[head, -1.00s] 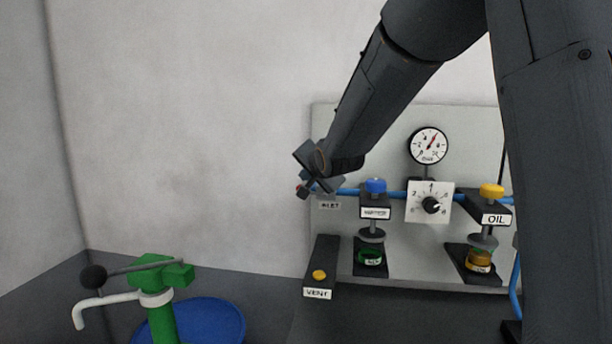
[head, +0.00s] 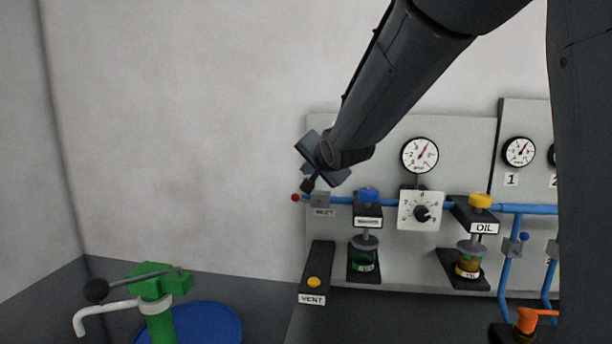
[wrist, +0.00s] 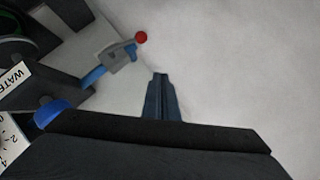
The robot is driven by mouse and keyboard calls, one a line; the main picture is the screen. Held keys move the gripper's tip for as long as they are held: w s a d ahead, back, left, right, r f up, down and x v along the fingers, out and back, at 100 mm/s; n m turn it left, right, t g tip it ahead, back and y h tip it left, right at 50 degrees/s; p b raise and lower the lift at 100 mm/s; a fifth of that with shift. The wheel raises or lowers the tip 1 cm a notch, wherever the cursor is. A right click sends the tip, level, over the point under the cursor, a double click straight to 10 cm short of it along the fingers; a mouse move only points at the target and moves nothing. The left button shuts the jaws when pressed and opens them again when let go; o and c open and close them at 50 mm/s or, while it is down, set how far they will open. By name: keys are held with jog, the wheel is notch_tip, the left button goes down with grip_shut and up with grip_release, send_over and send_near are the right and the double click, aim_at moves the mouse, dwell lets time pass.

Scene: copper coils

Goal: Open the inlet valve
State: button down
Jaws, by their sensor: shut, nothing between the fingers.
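The inlet valve (head: 320,201) is a small grey body on the blue pipe at the panel's left edge, above the INLET label. Its red-tipped lever (head: 296,198) points left, roughly in line with the pipe. In the wrist view the grey valve body (wrist: 115,56) and the red ball (wrist: 141,37) lie up and left of my fingers. My gripper (head: 308,186) is shut and empty, just above the lever in the head view. Its fingertips (wrist: 160,76) are together in the wrist view, apart from the red ball. Depth between them is hard to judge.
Right of the valve are a blue-knobbed water unit (head: 368,195), a dial (head: 421,210), a gauge (head: 420,155) and a yellow-knobbed OIL unit (head: 480,202). A VENT block (head: 316,275) stands below. A green hand pump (head: 155,282) is lower left. Wall left of the panel is clear.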

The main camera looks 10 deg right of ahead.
jog(key=shift+a+r+v, duration=0.15)
jog(key=shift+v, duration=0.75)
jog(key=shift+a+r+v, duration=0.1)
jog(key=shift+r+v, duration=0.05)
jog(key=shift+v, duration=0.75)
jog(key=shift+a+r+v, duration=0.1)
jog(key=shift+a+v, duration=0.05)
jog(key=shift+v, duration=0.7)
jog(key=shift+w, duration=0.1)
